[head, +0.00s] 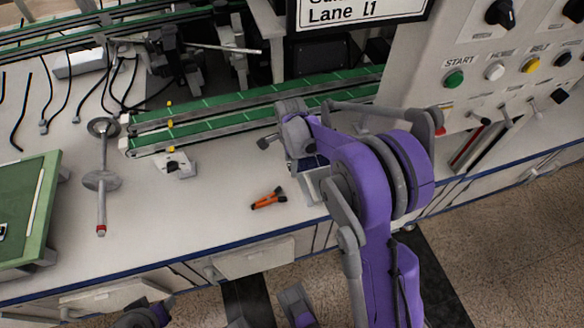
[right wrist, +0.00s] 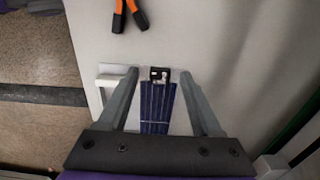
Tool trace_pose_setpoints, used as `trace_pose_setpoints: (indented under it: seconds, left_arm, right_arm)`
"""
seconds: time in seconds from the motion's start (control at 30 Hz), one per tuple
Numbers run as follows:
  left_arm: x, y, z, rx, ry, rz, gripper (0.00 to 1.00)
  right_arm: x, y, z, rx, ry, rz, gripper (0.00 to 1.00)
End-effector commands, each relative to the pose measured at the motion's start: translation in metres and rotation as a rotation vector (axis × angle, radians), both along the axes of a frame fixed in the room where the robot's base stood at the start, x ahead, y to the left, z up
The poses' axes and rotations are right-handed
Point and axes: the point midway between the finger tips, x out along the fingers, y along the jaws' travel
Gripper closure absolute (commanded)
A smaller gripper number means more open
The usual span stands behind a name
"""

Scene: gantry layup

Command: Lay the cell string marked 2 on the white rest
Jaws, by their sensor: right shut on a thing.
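My right gripper (head: 308,160) is low over the bench near its front edge. In the right wrist view, the right gripper (right wrist: 158,74) has a dark blue cell string (right wrist: 157,105) with thin pale lines between its fingers, and is shut on it. The string also shows as a small dark blue patch in the head view (head: 314,161). A black mark sits at its far end, too small to read. A white rest (head: 316,186) is under or beside the string; its white edge shows left of the fingers (right wrist: 108,81). Whether they touch is unclear. My left gripper cannot be made out.
Orange-handled pliers (head: 269,199) lie on the bench just left of the right gripper. Green conveyor lanes (head: 215,125) run behind. A control panel (head: 500,75) stands to the right. A green tray (head: 47,205) lies far left.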

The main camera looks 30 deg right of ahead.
Motion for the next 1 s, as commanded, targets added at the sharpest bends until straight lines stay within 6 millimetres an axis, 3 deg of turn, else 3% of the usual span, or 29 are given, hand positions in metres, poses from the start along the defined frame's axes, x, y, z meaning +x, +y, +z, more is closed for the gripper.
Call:
trace_pose_setpoints:
  seconds: [0.2,0.77,0.8,0.93,1.0]
  left_arm:
    - [0.000,0.000,-0.008,0.000,0.003,0.000,0.50]
    - [0.001,0.000,-0.016,0.000,0.006,0.000,0.50]
    - [0.001,0.000,-0.016,0.000,0.006,0.000,0.50]
    - [0.001,0.000,-0.015,0.000,0.005,0.000,0.50]
    - [0.001,0.000,-0.015,0.000,0.005,0.000,0.50]
  right_arm:
    - [0.000,0.000,-0.031,0.000,0.000,0.001,0.89]
    - [0.000,0.000,-0.042,0.000,0.000,0.001,0.89]
    - [0.000,0.000,-0.042,0.000,0.000,0.001,0.30]
    - [0.000,0.000,-0.041,0.000,0.000,0.001,0.07]
    - [0.000,0.000,-0.040,0.000,0.000,0.001,0.04]
